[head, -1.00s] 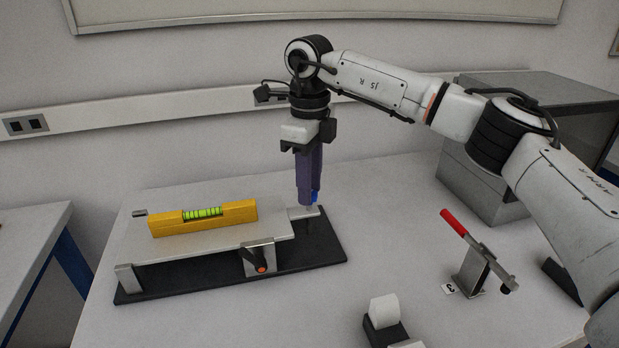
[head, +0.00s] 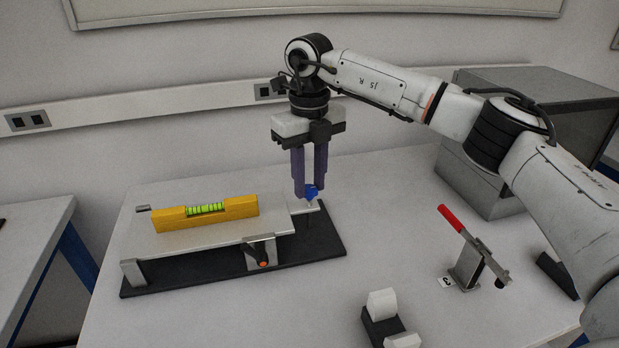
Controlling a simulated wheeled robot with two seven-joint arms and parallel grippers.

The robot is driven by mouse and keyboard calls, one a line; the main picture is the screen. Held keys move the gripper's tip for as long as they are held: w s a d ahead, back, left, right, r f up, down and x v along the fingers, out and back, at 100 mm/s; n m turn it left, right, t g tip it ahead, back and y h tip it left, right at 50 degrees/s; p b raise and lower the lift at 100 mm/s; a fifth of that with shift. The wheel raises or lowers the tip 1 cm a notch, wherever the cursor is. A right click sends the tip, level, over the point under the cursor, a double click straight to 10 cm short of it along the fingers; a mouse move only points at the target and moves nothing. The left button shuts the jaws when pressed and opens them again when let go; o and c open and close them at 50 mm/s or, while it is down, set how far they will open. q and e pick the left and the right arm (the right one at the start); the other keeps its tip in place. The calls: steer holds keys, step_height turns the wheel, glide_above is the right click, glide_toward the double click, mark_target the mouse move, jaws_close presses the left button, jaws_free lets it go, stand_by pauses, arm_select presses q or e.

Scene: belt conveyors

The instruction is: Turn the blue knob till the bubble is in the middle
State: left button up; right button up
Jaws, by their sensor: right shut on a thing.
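The blue knob (head: 312,194) stands at the right end of the levelling plate (head: 190,240). My right gripper (head: 307,190) points straight down over it, with its purple fingers shut on the knob. The yellow spirit level (head: 170,221) lies on the plate, with a green vial (head: 205,209) in its top. The vial shows several dark marks, and the bubble is too small to place. The plate sits above a black base (head: 200,277). My left gripper is not in view.

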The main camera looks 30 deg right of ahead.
mark_target(310, 188)
stand_by(0.3)
steer(key=o, duration=1.1)
steer(key=shift+c, duration=0.2)
steer(key=shift+r, duration=0.15)
step_height(310, 188, up, 10)
steer(key=shift+b, duration=0.3)
